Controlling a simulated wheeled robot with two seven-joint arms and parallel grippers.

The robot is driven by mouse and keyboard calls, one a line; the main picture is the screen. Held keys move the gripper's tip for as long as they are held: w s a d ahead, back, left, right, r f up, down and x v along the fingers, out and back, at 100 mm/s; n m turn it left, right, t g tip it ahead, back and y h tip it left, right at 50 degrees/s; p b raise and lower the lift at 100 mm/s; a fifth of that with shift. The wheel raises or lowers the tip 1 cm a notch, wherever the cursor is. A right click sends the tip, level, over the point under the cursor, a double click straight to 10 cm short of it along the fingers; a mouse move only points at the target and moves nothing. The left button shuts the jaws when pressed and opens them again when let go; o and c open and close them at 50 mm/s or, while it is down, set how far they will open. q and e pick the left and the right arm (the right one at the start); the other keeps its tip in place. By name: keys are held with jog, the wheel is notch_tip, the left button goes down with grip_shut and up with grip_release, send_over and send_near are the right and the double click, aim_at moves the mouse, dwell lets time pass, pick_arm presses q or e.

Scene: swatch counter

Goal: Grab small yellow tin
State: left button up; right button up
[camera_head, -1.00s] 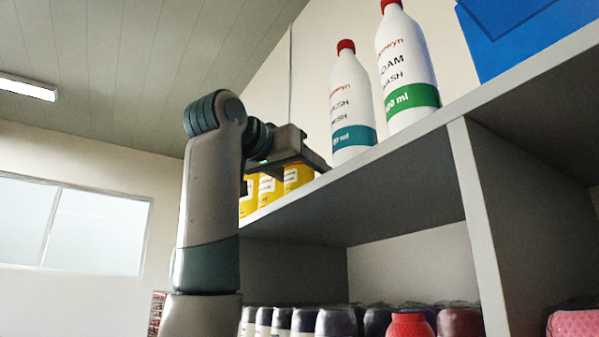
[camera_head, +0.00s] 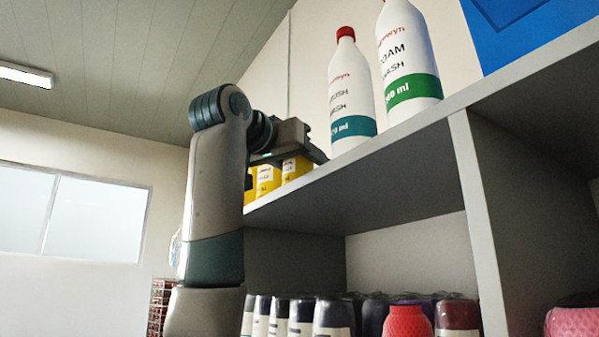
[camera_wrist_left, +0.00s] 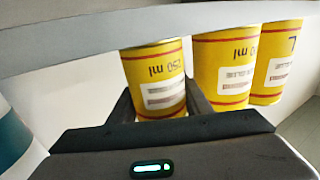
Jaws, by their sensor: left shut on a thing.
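Several yellow tins with white labels stand in a row on the upper shelf. My left gripper (camera_head: 306,156) is shut on the small yellow tin (camera_head: 297,169) nearest the bottles. The left wrist view is upside down and shows this tin (camera_wrist_left: 156,72), marked 250 ml, between my two fingers. A second yellow tin (camera_wrist_left: 225,60) and a third yellow tin (camera_wrist_left: 275,65) stand beside it, outside the fingers. The held tin looks upright at the shelf edge; I cannot tell whether it is lifted. My forearm partly hides the row in the head view. My right gripper is not in view.
A white bottle with a teal band (camera_head: 352,95) and a white bottle with a green band (camera_head: 407,60) stand right of the gripper. A blue item (camera_head: 530,25) is at the right end. Dark and red containers fill the shelf (camera_head: 335,195) compartment below.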

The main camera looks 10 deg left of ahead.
pick_arm(q)
jog(key=shift+r, duration=0.1)
jog(key=shift+r, duration=0.15)
jog(key=shift+r+b, duration=0.3)
jog(key=shift+r, duration=0.6)
notch_tip(320, 180, up, 8)
jog(key=shift+f+p, duration=0.2)
jog(key=shift+p, duration=0.1)
jog(key=shift+r, duration=0.1)
